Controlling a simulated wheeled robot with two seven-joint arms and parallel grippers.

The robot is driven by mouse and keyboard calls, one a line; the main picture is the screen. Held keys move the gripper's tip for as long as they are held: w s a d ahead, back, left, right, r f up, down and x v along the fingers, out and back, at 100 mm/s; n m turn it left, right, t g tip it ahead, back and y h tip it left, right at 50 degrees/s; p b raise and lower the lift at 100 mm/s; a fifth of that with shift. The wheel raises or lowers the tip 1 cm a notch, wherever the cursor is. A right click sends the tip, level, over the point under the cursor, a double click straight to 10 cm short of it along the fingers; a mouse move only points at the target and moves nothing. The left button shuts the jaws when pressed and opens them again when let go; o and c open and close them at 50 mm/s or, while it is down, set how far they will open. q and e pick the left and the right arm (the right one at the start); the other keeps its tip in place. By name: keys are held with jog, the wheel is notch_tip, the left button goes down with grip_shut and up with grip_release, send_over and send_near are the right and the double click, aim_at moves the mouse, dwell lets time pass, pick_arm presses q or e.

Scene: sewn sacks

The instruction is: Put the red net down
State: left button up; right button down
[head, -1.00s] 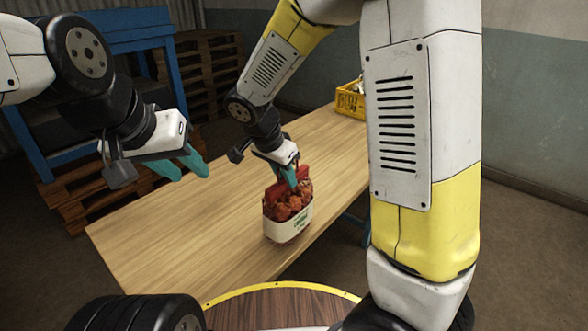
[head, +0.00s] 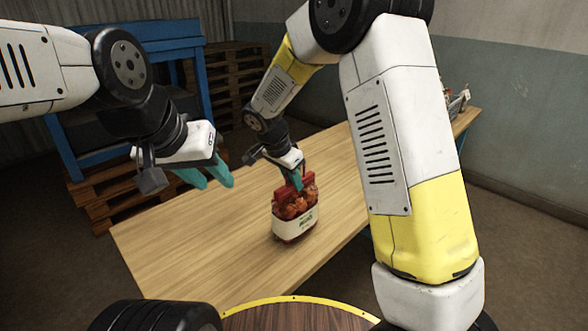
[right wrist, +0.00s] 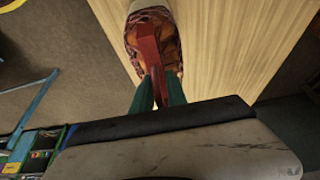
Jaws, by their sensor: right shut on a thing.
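The red net (head: 293,208), filled with orange-brown items and wrapped with a pale label band, is upright over the front part of the wooden table (head: 190,235). My right gripper (head: 297,183) is shut on its red top from above. In the right wrist view the net (right wrist: 133,38) hangs from the two green fingers (right wrist: 157,88), with wood behind it. I cannot tell whether its base touches the table. My left gripper (head: 213,182) is open and empty, in the air left of the net.
The table is bare around the net. Some small items (head: 457,100) are at its far right end, partly hidden by my right arm. A blue rack (head: 62,150) and wooden pallets (head: 90,200) stand behind on the left.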

jog(key=shift+f, duration=0.75)
jog(key=c, duration=1.3)
grip_release()
